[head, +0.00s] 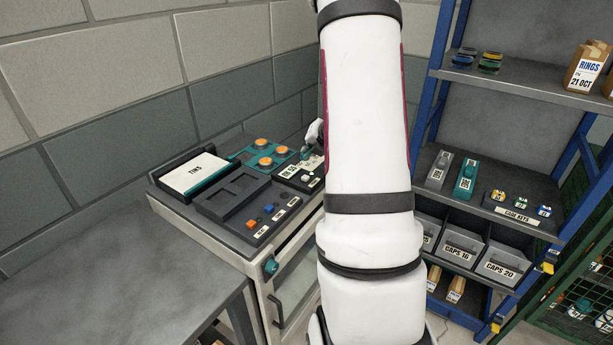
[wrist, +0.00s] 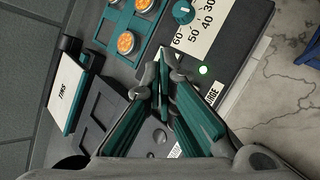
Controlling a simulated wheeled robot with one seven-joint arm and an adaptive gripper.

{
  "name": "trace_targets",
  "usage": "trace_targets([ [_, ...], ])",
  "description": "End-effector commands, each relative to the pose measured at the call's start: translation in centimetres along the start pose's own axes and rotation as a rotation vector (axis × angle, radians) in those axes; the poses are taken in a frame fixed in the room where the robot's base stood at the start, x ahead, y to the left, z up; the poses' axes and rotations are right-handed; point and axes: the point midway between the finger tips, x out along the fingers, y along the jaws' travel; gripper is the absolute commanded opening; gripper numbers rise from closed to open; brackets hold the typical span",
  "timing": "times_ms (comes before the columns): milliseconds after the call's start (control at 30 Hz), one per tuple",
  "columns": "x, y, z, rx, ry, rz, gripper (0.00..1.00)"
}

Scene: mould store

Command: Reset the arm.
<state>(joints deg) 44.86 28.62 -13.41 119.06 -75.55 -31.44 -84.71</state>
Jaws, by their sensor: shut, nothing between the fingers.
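My white arm (head: 366,125) rises through the middle of the head view and reaches toward the cabinet top. It hides most of my gripper there. In the wrist view my gripper (wrist: 160,62) has its teal-padded fingers together at the tips, with nothing held. I cannot tell whether the fingertips touch the panel.
The cabinet (head: 240,255) carries a TIMS plate (head: 192,173), a dark tray (head: 232,198), orange round pieces (head: 264,144) and coloured key pieces (head: 268,208). A grey bench (head: 120,295) is at left. A blue-framed shelf (head: 530,90) with bins stands at right, near a green mesh crate (head: 585,300).

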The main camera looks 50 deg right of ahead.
Motion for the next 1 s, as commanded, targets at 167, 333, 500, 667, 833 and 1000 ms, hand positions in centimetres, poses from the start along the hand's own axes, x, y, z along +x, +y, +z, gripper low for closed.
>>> trace_targets([
  [167,0.0,0.0,0.0,0.0,0.0,0.0,0.0],
  [333,0.0,0.0,0.0,0.0,0.0,0.0,0.0],
  [500,0.0,0.0,0.0,0.0,0.0,0.0,0.0],
  [667,-0.1,0.1,0.1,0.003,-0.003,0.0,0.0],
  [833,-1.7,3.1,0.9,0.1,-0.056,-0.014,0.0],
  [1000,-6.2,9.0,1.1,0.384,-0.162,-0.036,0.0],
])
